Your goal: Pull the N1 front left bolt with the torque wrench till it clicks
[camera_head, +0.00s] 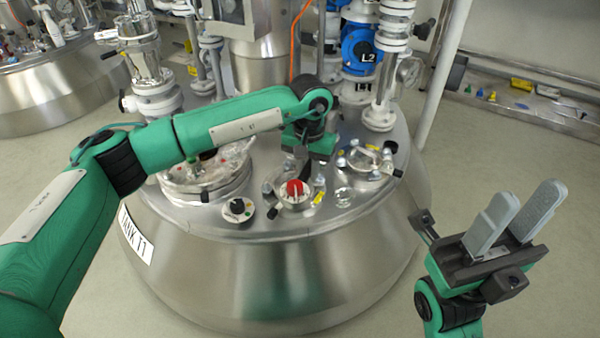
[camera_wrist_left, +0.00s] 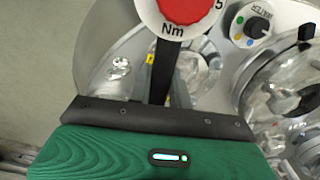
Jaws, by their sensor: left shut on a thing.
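The torque wrench shows a red and white round dial (camera_head: 294,188) low over the top of tank T1. In the left wrist view its red dial face (camera_wrist_left: 183,10) is marked Nm, and its black handle (camera_wrist_left: 165,72) runs down between my fingers. My left gripper (camera_head: 306,160) is shut on that handle; my own arm hides part of it in the head view. The wrench's working end and any bolt under it are hidden, and I cannot read an N1 label. My right gripper (camera_head: 531,196) is open and empty, right of the tank.
The tank's steel lid (camera_head: 270,220) carries a black-knobbed dial (camera_head: 238,209), a large round glass cover (camera_head: 205,172) and a small clamped port (camera_head: 370,162). Pipes and a blue valve marked L2 (camera_head: 358,48) rise behind. Open floor lies right of the tank.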

